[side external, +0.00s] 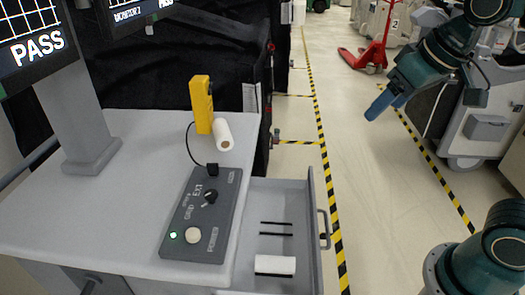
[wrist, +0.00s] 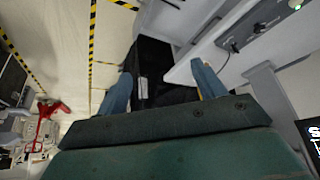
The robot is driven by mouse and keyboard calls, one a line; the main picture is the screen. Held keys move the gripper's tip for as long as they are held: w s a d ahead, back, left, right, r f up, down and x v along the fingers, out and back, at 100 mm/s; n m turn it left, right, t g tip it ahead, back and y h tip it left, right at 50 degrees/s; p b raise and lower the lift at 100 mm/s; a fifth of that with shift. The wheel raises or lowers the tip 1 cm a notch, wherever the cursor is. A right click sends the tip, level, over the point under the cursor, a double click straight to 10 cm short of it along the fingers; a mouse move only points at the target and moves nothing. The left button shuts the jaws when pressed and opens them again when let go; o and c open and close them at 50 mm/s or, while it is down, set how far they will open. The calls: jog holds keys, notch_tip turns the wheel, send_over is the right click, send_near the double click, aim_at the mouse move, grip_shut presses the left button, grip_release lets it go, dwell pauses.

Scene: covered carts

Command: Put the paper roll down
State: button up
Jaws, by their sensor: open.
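A white paper roll (side external: 223,134) lies on the grey cart top beside a yellow device. A second white roll (side external: 275,265) lies in the open drawer. My gripper (side external: 378,105) is up at the right, over the floor aisle, well apart from both rolls. In the wrist view my gripper (wrist: 162,70) shows two blue fingers spread wide with nothing between them. I cannot make out either roll in the wrist view.
The yellow device (side external: 202,104) stands on the cart top (side external: 130,185), cabled to a grey control box (side external: 203,215). The drawer (side external: 316,235) juts out to the right and holds two dark rods. A monitor stand (side external: 80,120) is at left. A red pallet jack (side external: 365,58) is behind.

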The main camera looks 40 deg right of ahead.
jog(key=w+a+f+m+h, duration=0.1)
jog(key=w+a, duration=0.3)
jog(key=w, duration=0.8)
jog(key=w+a+f+m, duration=0.1)
jog(key=w+a, duration=0.4)
jog(key=w, duration=0.8)
jog(key=m+h, duration=0.1)
jog(key=m, duration=0.1)
send_near(222, 128)
jog(key=v, duration=0.4)
jog(key=shift+s+a+f, duration=0.15)
jog(key=shift+s+a, duration=0.1)
jog(key=shift+a, duration=0.05)
jog(key=shift+t, duration=0.3)
jog(key=shift+x, duration=4.3)
jog(key=shift+d+f, duration=0.15)
jog(key=shift+x, duration=2.45)
jog(key=shift+s+d, duration=0.1)
jog(key=shift+d, duration=0.05)
